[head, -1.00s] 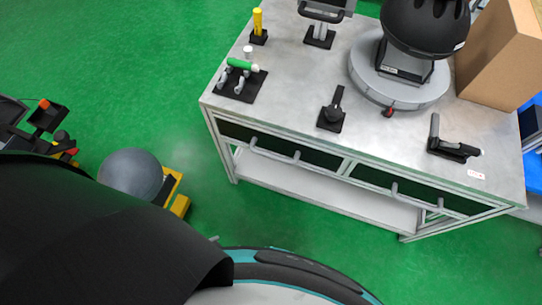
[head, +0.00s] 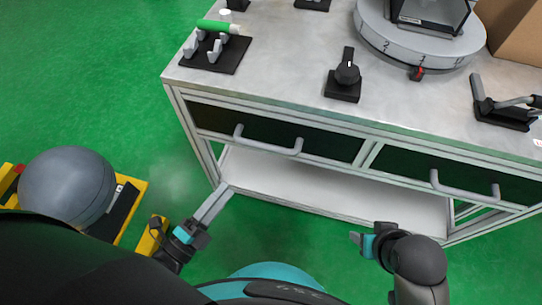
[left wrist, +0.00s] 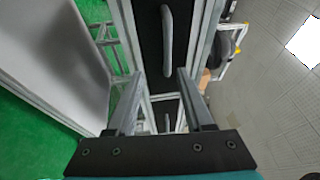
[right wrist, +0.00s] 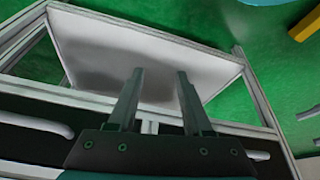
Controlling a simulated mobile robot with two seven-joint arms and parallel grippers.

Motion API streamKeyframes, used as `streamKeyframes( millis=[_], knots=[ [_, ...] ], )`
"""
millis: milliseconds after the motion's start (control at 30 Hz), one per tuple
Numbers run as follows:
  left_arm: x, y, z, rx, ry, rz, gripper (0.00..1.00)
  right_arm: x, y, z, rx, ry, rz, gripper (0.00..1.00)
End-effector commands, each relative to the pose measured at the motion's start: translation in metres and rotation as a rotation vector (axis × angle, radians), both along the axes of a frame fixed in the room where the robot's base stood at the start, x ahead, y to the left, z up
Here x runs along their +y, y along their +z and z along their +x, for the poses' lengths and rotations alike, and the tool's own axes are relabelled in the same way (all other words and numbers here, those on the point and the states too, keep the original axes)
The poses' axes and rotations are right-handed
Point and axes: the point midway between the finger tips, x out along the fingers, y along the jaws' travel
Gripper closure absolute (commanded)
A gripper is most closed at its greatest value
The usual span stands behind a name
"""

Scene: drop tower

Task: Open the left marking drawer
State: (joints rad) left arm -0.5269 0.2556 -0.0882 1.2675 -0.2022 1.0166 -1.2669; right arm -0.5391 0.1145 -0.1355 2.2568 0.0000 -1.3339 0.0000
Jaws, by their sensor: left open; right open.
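The left marking drawer (head: 225,124) is shut, a dark panel in the left half of the workbench front. Its grey bar handle (head: 268,148) shows in the head view, and a bar handle (left wrist: 167,40) stands upright in the left wrist view. My left gripper (head: 222,195) is open and empty, below and left of that handle, apart from it. Its two fingers (left wrist: 159,78) point toward the drawer front in the left wrist view. My right gripper (head: 357,238) is low in front of the bench; its fingers (right wrist: 160,73) are open and empty.
The right drawer (head: 405,165) is also shut, with its own handle (head: 463,190). A white lower shelf (head: 290,190) lies beneath. A black rotary switch (head: 346,76) and a green cylinder on a rack (head: 214,27) stand on the bench top. A grey sphere (head: 66,186) is at left.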

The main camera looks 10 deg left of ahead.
Motion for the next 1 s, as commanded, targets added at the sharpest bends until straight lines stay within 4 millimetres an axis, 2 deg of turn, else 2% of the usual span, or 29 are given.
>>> streamKeyframes(
  millis=[167,267,367,633,800,1000],
  knots=[
    [-0.003,0.005,-0.002,-0.084,-0.019,0.039,0.48,-0.001,0.006,-0.001,-0.013,-0.001,0.001,0.50],
    [-0.007,0.008,0.005,-0.095,-0.022,0.043,0.48,-0.001,0.009,-0.001,-0.016,-0.001,0.001,0.50],
    [-0.012,0.011,0.018,-0.096,-0.022,0.042,0.48,-0.001,0.012,-0.001,-0.021,-0.001,0.002,0.50],
    [-0.037,0.021,0.070,-0.095,-0.021,0.039,0.48,-0.001,0.029,-0.004,-0.048,-0.001,0.005,0.50],
    [-0.050,0.026,0.099,-0.092,-0.020,0.039,0.48,0.009,0.028,0.006,-0.122,0.017,0.035,0.50],
    [-0.060,0.030,0.120,-0.089,-0.020,0.039,0.48,0.022,0.025,0.019,-0.215,0.037,0.073,0.50]
  ],
)
